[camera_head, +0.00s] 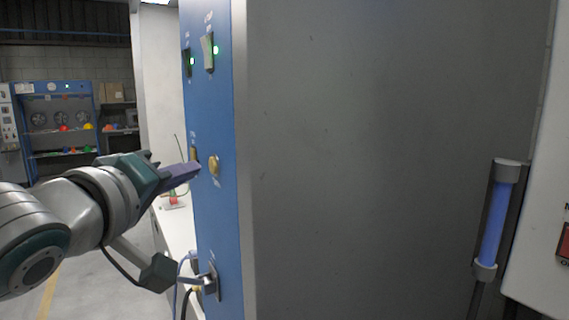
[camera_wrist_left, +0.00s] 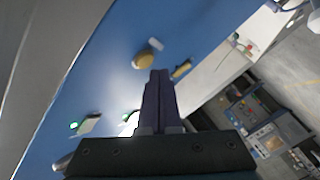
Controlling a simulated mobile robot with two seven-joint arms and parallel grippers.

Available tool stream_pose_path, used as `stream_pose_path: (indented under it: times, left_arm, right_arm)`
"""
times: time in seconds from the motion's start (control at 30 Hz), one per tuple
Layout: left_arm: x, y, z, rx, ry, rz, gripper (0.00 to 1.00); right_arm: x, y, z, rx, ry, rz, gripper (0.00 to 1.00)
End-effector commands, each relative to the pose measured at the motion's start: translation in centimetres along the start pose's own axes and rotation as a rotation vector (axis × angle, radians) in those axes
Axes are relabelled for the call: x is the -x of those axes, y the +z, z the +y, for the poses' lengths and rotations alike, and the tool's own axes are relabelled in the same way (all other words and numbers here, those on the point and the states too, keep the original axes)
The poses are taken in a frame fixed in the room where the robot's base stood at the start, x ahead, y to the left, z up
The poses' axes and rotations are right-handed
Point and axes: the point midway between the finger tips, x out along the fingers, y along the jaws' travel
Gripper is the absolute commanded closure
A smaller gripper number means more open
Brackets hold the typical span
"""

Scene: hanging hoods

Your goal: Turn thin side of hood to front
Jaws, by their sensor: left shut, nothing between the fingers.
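The hood (camera_head: 340,150) fills the middle of the head view; its broad grey side faces me. Its narrow blue side (camera_head: 219,120) is seen at a slant, with lit switches, yellow knobs and a socket. My left gripper (camera_head: 198,167) is shut and empty, its purple fingers pointing at the blue panel beside the yellow knob (camera_head: 214,166). The left wrist view shows the shut fingers (camera_wrist_left: 159,76) just below the same knob (camera_wrist_left: 148,58), over the blue panel (camera_wrist_left: 115,50). I cannot tell whether the tips touch the panel. My right gripper is not in view.
A plug with cables (camera_head: 207,283) sticks out low on the blue panel, near my left arm. A blue-lit tube (camera_head: 493,220) and a white panel (camera_head: 540,240) stand at the right.

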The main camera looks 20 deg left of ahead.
Motion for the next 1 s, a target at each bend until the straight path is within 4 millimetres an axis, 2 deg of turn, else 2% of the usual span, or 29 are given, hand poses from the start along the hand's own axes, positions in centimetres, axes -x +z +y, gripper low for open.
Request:
stream_pose_path:
  times: [1.0]
  left_arm:
    - [-0.87, 0.62, 0.63, 0.001, 0.000, 0.001, 1.00]
  right_arm:
    - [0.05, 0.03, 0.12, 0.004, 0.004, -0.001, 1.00]
